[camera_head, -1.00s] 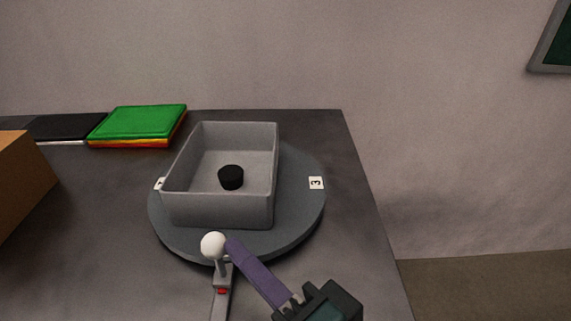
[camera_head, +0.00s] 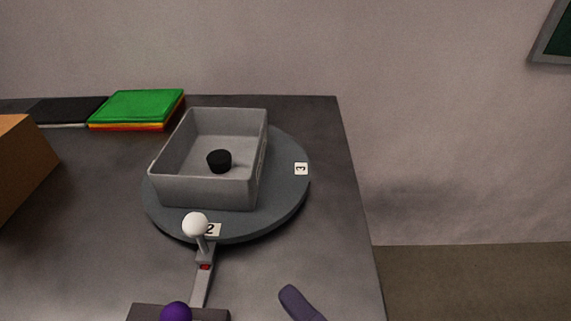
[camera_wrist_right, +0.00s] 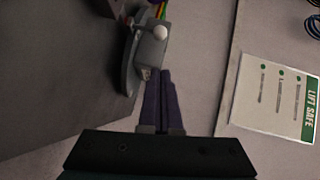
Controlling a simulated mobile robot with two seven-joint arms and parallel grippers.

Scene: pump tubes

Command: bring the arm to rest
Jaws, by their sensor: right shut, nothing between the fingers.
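My right gripper (camera_head: 289,291) shows at the lower edge of the head view as purple fingers, right of the white-knobbed lever and apart from it.
A grey box (camera_head: 207,193) holding a black cylinder (camera_head: 219,161) stands on a round turntable (camera_head: 289,199). The table is bare around my right fingers. A brown box (camera_head: 25,165) is at left.

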